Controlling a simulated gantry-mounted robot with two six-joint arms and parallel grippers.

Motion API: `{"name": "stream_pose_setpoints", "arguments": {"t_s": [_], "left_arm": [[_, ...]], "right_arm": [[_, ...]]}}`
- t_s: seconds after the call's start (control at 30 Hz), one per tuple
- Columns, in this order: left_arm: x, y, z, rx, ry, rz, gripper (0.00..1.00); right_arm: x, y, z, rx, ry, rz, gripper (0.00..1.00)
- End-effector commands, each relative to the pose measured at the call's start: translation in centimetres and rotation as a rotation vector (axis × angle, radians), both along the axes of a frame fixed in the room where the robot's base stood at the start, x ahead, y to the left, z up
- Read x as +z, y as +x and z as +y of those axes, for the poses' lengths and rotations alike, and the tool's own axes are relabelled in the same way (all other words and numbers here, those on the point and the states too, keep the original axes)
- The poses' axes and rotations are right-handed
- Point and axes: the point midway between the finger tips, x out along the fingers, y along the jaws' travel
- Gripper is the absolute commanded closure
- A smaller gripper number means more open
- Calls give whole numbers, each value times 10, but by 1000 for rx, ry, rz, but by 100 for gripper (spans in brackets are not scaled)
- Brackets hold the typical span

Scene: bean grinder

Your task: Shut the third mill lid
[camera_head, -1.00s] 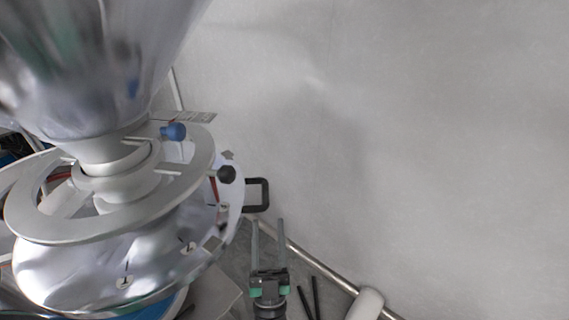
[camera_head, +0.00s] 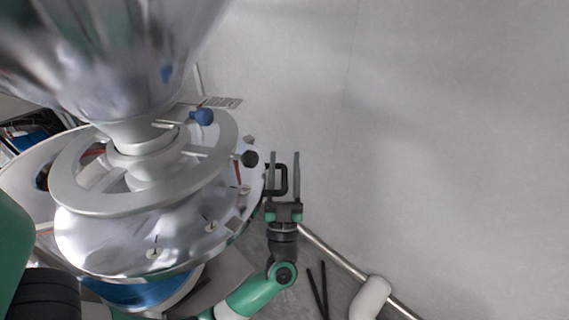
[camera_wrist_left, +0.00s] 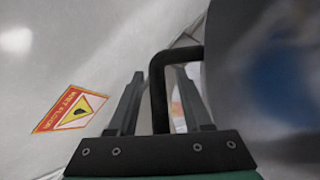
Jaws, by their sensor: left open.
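The mill is a big shiny metal machine with a hopper (camera_head: 110,60) on a round, flanged lid (camera_head: 130,225). A black bracket-shaped handle (camera_head: 285,182) sticks out at the lid's right side; it also shows in the left wrist view (camera_wrist_left: 158,95). My left gripper (camera_head: 284,157) is open, its fingers pointing away along the lid's right edge. In the left wrist view, the handle's bar stands between the two spread fingers (camera_wrist_left: 160,78); I cannot tell whether either touches it. My right gripper is not in view.
A blue knob (camera_head: 202,117) and a black knob (camera_head: 249,158) stick out beside the hopper's base. A metal rail (camera_head: 345,262) runs along the floor by the pale wall (camera_head: 450,130). A yellow warning label (camera_wrist_left: 78,109) shows in the left wrist view.

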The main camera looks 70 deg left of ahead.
Motion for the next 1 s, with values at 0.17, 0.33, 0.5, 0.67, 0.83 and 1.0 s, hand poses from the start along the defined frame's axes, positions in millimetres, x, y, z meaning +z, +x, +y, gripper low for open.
{"name": "stream_pose_setpoints", "arguments": {"t_s": [0.17,0.33,0.5,0.67,0.83,1.0], "left_arm": [[0,0,0,0,0,0,72],[0,0,0,0,0,0,100],[0,0,0,0,0,0,100],[0,0,0,0,0,0,100],[0,0,0,0,0,0,100],[0,0,0,0,0,0,100]], "right_arm": [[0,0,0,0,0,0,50],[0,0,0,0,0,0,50],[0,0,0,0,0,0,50],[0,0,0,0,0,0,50],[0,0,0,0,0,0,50],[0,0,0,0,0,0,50]]}}
